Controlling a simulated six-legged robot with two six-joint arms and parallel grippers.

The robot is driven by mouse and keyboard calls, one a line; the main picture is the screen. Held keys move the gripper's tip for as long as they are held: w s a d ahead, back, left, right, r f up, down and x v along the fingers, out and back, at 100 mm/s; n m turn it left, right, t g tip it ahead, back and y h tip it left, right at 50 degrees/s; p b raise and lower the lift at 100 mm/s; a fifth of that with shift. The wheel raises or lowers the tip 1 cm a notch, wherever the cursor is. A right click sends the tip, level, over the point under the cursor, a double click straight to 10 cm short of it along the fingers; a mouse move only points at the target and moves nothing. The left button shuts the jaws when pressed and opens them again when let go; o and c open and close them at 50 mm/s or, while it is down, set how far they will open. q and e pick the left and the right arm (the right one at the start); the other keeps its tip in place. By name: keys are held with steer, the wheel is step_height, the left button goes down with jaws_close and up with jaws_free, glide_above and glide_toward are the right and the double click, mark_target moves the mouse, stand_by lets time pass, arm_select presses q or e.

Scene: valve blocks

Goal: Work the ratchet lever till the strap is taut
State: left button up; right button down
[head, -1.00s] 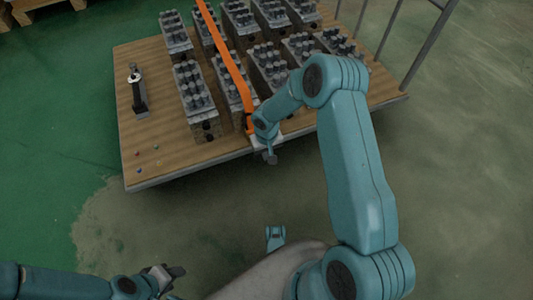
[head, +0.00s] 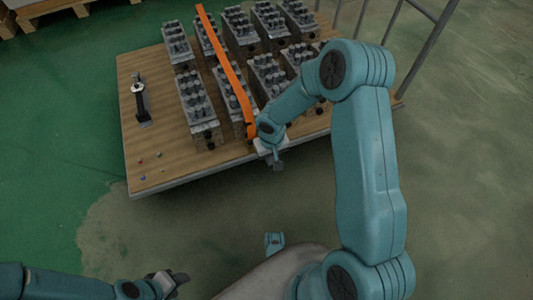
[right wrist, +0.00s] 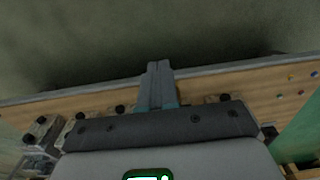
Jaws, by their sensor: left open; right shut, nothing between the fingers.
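The orange strap (head: 228,68) runs over the valve blocks (head: 197,97) down to the near edge of the wooden platform (head: 170,148). Its lower end is by my right wrist, and the ratchet and its lever cannot be made out there. My right gripper (head: 278,164) is at the platform's near edge, just beyond the strap's end. In the right wrist view its fingers (right wrist: 157,82) are together and empty, with the platform edge behind them. My left gripper (head: 178,281) is open and empty, low at the left, well away from the platform.
A dark upright tool (head: 140,100) stands at the platform's left. A few small coloured bits (head: 142,160) lie near its front left corner. Metal rails (head: 425,55) rise at the right. Wooden pallets (head: 45,8) are at the far left. The floor in front is clear.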

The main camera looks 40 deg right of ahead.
steer(key=s+a+f+g+y, duration=0.1)
steer(key=s+a+f+y, duration=0.1)
steer(key=s+a, duration=0.7)
steer(key=s+a+f+g+y, duration=0.1)
steer(key=s+a+f+y, duration=0.15)
steer(key=s+a, duration=0.65)
step_height(320, 180, up, 30)
steer(key=w+t+p, duration=0.1)
steer(key=t+p, duration=0.1)
steer(key=p, duration=2.8)
steer(key=shift+w+d+n, duration=0.3)
steer(key=shift+w+d, duration=0.05)
steer(key=shift+w, duration=0.05)
steer(key=shift+f+h, duration=0.1)
steer(key=shift+h, duration=0.15)
